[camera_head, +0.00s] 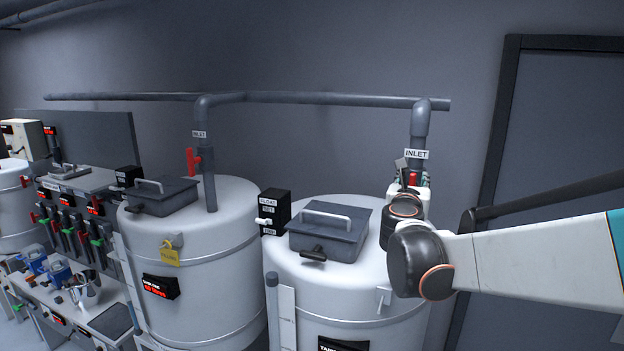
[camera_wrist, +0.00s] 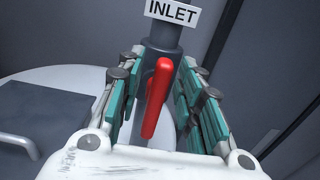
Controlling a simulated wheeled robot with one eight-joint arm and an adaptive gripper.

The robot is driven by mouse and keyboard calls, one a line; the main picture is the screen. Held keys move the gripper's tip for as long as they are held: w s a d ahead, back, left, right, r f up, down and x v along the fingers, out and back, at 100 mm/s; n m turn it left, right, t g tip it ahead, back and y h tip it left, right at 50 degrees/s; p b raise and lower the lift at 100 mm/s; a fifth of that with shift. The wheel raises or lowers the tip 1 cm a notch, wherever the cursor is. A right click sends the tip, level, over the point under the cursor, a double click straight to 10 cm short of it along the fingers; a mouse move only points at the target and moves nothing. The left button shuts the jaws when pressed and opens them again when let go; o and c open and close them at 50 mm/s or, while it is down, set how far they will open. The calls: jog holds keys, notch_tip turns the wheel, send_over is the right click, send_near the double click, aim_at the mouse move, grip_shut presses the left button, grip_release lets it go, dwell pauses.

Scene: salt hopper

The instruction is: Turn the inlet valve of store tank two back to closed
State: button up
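The right white tank (camera_head: 345,285) has a grey inlet pipe (camera_head: 420,122) with an INLET label (camera_head: 416,154); its lower name plate is cut off, so its number is unreadable. A red valve handle (camera_wrist: 156,100) sits on this pipe, running lengthwise along it with a slight tilt in the wrist view. In the head view the arm mostly hides it. My gripper (camera_head: 413,182) is at the valve. In the wrist view its teal-padded fingers stand apart on either side of the handle, with gaps showing between pads and handle.
A grey lid (camera_head: 328,231) with a handle and a black float set box (camera_head: 273,211) are left of my gripper. The left tank (camera_head: 205,235) has its own red inlet handle (camera_head: 193,160) and a yellow tag (camera_head: 169,256). A dark door (camera_head: 560,150) is at right.

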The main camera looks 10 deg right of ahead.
grip_shut()
